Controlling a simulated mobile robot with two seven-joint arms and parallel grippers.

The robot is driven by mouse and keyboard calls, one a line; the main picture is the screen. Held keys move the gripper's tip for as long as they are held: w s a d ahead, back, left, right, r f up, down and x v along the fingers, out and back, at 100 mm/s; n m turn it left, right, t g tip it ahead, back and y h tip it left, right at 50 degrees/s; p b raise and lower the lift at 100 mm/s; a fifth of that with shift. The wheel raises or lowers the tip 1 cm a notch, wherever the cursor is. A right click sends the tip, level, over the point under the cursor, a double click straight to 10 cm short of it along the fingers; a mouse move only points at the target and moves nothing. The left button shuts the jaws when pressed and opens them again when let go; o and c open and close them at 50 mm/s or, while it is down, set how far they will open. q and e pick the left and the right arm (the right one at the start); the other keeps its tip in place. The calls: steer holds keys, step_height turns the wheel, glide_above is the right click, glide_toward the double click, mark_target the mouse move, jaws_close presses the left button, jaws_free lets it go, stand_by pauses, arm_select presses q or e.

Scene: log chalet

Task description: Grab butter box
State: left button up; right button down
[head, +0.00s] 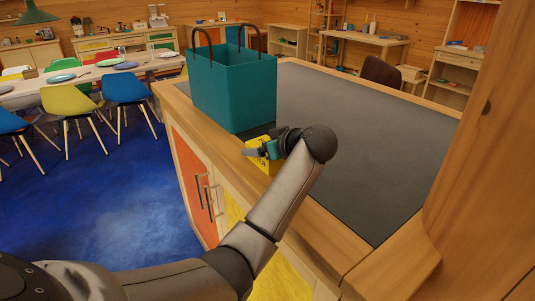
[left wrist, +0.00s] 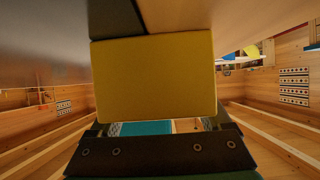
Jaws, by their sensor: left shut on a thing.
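The butter box (head: 264,163) is a small yellow box at the front edge of the counter, just in front of the teal bag. My left gripper (head: 262,150) is shut on it, and the gripper and wrist hide part of the box in the head view. In the left wrist view the yellow box (left wrist: 155,78) fills the middle of the picture, close to the gripper. I cannot tell whether the box still touches the counter. My right gripper is in neither view.
A teal bag (head: 234,92) with dark handles stands on the counter right behind the box. The dark grey countertop (head: 360,130) is clear to the right. A wooden post (head: 490,150) rises at the far right. A dining table (head: 95,80) with chairs stands at the left.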

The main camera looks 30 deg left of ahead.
arm_select(q)
steer(key=c, duration=0.8)
steer(key=shift+c, duration=0.3)
steer(key=shift+r, duration=0.1)
